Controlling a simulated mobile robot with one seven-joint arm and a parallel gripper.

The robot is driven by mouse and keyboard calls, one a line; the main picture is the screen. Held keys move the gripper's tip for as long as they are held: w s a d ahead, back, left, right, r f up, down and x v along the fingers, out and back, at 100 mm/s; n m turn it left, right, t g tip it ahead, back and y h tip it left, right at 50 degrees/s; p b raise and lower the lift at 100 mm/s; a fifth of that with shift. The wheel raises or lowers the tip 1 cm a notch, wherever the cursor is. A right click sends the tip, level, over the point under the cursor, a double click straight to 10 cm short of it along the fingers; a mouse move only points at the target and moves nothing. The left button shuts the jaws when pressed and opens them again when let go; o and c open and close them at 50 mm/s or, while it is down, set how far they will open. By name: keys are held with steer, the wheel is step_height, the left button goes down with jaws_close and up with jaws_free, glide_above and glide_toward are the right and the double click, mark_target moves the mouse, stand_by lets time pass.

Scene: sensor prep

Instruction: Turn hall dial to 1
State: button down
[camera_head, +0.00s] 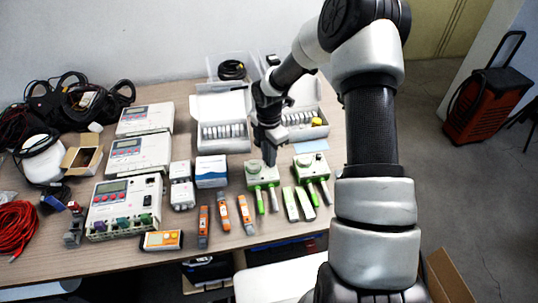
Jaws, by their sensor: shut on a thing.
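Two green-and-white devices with round controls and green-grey probes stand at the right part of the table. The left device (262,178) is under my gripper (269,160), and the right device (312,168) stands beside it. My gripper points down, its fingers shut on a small dial at the top of the left device. The fingers hide that dial, so its setting cannot be read. A pale round knob (254,167) shows just left of the fingertips. No labels are readable, so I cannot tell which dial is named hall.
Green-white bars (290,204) lie in front of the devices, with orange-grey testers (224,212) to the left. A blue-white box (211,172) is near the gripper's left. Open white cases (222,108) stand behind. My arm reaches in from the right.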

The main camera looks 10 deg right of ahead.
stand_by(0.4)
steer(key=c, duration=1.9)
jaws_free()
step_height(320, 180, up, 18)
steer(key=shift+f+p, duration=0.25)
steer(key=shift+p, duration=0.65)
